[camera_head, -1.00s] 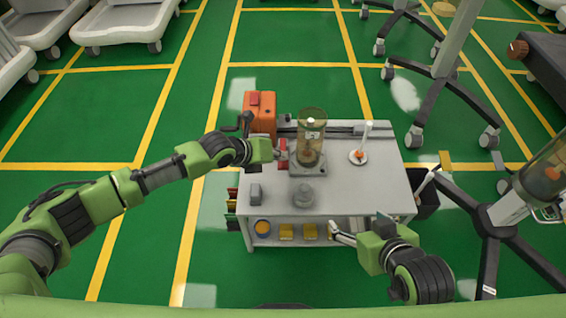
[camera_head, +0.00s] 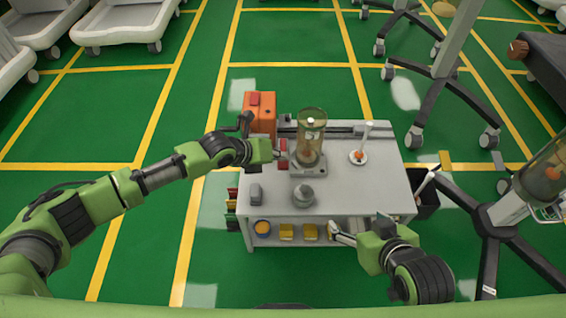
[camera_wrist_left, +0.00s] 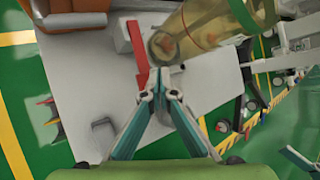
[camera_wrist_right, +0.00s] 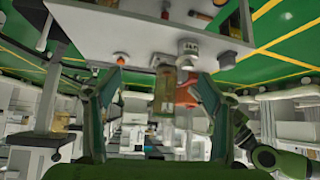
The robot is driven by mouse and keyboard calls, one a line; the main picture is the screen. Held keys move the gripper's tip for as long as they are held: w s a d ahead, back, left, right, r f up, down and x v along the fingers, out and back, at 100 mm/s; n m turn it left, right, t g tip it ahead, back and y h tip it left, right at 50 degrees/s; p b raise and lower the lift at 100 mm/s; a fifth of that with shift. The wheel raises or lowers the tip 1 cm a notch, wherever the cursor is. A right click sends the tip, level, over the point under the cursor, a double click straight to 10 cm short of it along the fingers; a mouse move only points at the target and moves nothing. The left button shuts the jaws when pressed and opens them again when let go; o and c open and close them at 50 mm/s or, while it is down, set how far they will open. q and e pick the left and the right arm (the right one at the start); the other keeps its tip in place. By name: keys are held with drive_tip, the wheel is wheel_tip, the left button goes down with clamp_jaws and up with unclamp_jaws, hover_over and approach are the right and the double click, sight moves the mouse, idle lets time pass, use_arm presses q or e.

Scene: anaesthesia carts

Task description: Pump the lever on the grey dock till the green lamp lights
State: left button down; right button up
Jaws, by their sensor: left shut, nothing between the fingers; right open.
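The grey dock (camera_head: 307,170) stands on the cart top and carries a clear amber-tinted cylinder (camera_head: 311,132). A red lever (camera_head: 283,146) is on the dock's left side; it shows larger in the left wrist view (camera_wrist_left: 137,50). My left gripper (camera_head: 277,154) is shut and empty, with its fingertips (camera_wrist_left: 160,78) close beside the lever's free end; I cannot tell whether they touch. No lit green lamp shows in these views. My right gripper (camera_head: 338,232) is open and empty at the cart's front edge, away from the dock.
An orange box (camera_head: 260,113) stands behind left. A wheeled stand (camera_head: 490,222) is at the right.

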use_arm(q)
drive_tip(key=shift+f+b, duration=0.35)
drive_tip(key=shift+f, duration=0.05)
use_arm(e)
drive_tip(key=w+r+t, duration=0.1)
drive_tip(key=w+a+r+t, duration=0.1)
drive_tip(key=w, duration=0.1)
drive_tip(key=shift+r, duration=0.25)
